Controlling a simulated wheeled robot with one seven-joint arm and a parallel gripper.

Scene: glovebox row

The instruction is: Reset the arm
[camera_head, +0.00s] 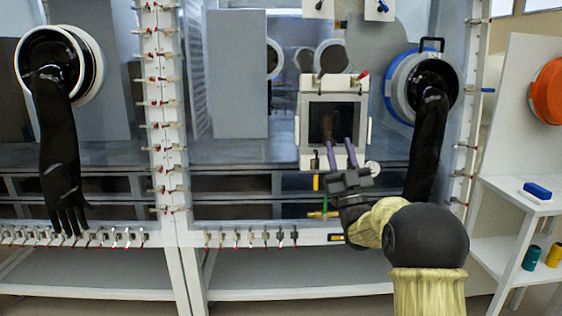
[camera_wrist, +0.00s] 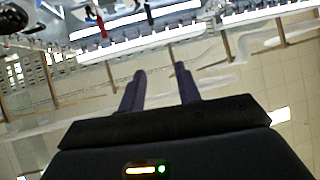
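My gripper (camera_head: 341,155) is raised in front of the glovebox front, with two purple-grey fingers pointing up in the head view. In the wrist view my gripper (camera_wrist: 157,84) shows its two fingers spread apart with nothing between them. In the head view the fingertips overlap the lower part of a white framed hatch (camera_head: 306,128) with a dark window. I cannot tell whether they touch it. My arm comes up from the bottom right and is bent.
Black gloves hang from a left port (camera_head: 60,150) and a blue-ringed right port (camera_head: 426,150). Red-tipped clamps line the white posts (camera_head: 163,110). A white shelf (camera_head: 520,195) at right holds a blue block (camera_head: 537,190); a green cup (camera_head: 531,257) and yellow cup (camera_head: 554,255) stand lower.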

